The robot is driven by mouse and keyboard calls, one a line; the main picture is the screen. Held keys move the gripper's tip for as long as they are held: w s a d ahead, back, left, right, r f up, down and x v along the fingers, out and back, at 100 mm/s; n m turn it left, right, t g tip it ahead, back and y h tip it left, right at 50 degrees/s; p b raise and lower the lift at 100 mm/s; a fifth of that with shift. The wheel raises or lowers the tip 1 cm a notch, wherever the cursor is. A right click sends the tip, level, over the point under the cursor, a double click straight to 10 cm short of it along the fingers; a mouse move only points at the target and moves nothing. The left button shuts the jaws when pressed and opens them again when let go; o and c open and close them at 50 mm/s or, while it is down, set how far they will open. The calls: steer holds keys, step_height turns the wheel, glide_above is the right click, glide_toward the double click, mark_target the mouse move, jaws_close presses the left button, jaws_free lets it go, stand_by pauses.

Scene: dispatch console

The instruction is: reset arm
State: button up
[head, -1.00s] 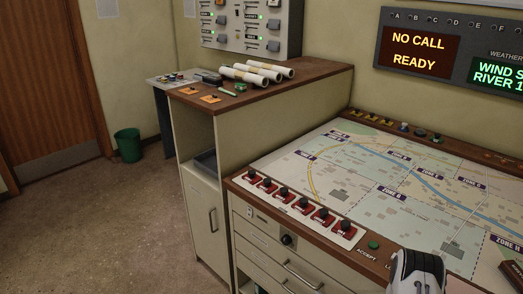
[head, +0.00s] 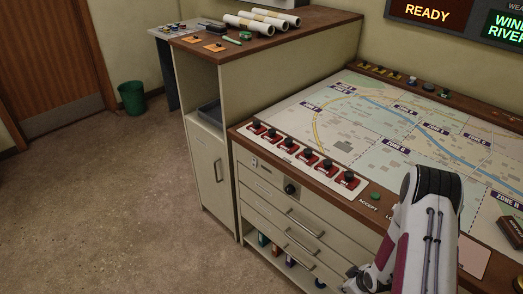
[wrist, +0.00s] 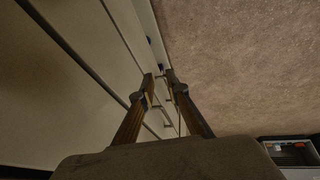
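My arm (head: 428,215) shows at the lower right of the head view, white with dark red parts, in front of the console's front edge. Its lower end runs toward the bottom edge of that view, and the fingers cannot be made out there. In the wrist view my gripper (wrist: 160,76) shows two brown fingers with a gap between them and nothing held. It is beside the drawer fronts, with the floor to its right.
The map console (head: 395,125) has red switches (head: 305,156) and a green accept button (head: 375,196) along its front. Drawers (head: 290,215) are below it. A side cabinet (head: 205,165) stands to the left. The floor (head: 110,215) is clear; a green bin (head: 131,97) stands by the wall.

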steer(key=s+d+r+m+g+h, duration=0.2)
steer(key=s+r+m+g, duration=0.15)
steer(key=r, duration=0.95)
steer(key=s+a+r+m+t, duration=0.1)
steer(key=s+a+r, duration=0.3)
steer(key=r, duration=0.9)
steer(key=s+a+r+m+t, duration=0.2)
steer(key=s+a+r, duration=0.3)
steer(key=s+r, duration=0.5)
steer(key=s+a+r+m+t, duration=0.1)
steer(key=s+a+r, duration=0.4)
steer(key=r, duration=1.2)
steer(key=shift+s+r+m+t+y, duration=0.25)
steer(key=shift+s+m+t+y, duration=0.15)
steer(key=shift+s, duration=0.5)
